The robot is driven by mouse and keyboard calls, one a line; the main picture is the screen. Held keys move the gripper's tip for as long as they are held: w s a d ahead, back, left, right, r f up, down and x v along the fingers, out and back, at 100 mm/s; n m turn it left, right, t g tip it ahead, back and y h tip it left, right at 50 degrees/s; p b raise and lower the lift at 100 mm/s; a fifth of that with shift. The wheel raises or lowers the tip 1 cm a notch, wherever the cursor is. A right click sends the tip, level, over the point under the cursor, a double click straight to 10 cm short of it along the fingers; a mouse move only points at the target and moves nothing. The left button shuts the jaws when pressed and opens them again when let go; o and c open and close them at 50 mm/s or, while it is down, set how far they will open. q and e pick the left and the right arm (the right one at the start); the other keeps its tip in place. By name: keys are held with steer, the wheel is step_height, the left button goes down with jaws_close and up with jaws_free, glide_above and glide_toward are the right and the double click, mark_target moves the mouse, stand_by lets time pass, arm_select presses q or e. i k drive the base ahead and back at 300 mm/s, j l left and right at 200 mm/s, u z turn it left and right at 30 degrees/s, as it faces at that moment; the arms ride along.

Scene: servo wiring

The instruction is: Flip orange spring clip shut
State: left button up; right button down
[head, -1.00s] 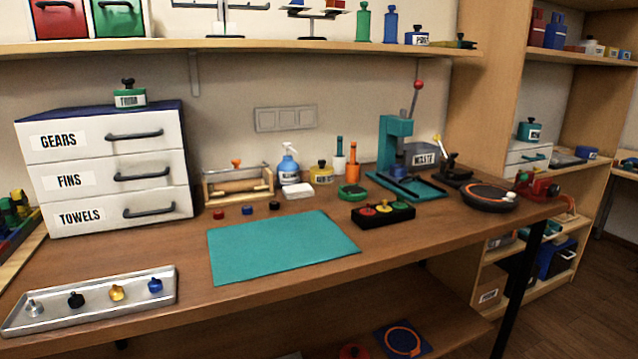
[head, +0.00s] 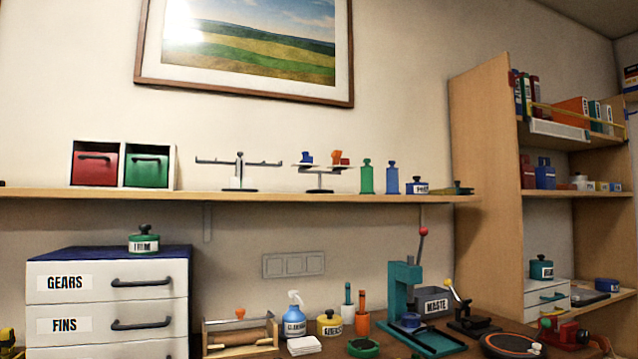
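I cannot make out for certain an orange spring clip. A small orange piece (head: 239,313) stands on top of a wooden frame with a roller (head: 240,337) on the workbench. It is too small to tell whether it is a clip, or open or shut. Another small orange piece (head: 337,156) sits on the right pan of a balance scale on the wall shelf. Neither of my grippers is in view.
The wall shelf (head: 300,199) runs above the bench. A drawer cabinet (head: 65,304) stands at left. A spray bottle (head: 294,315), teal lever press (head: 404,290), grey WASTE bin (head: 432,300) and round orange-rimmed pad (head: 512,345) crowd the bench's back.

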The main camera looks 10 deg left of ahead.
mark_target(336, 156)
steer(key=i+l, duration=0.5)
steer(key=l, duration=0.25)
steer(key=i+l+u, duration=0.1)
steer(key=i+l, duration=0.4)
steer(key=l, duration=0.25)
steer(key=i+l, duration=0.25)
steer(key=l, duration=0.15)
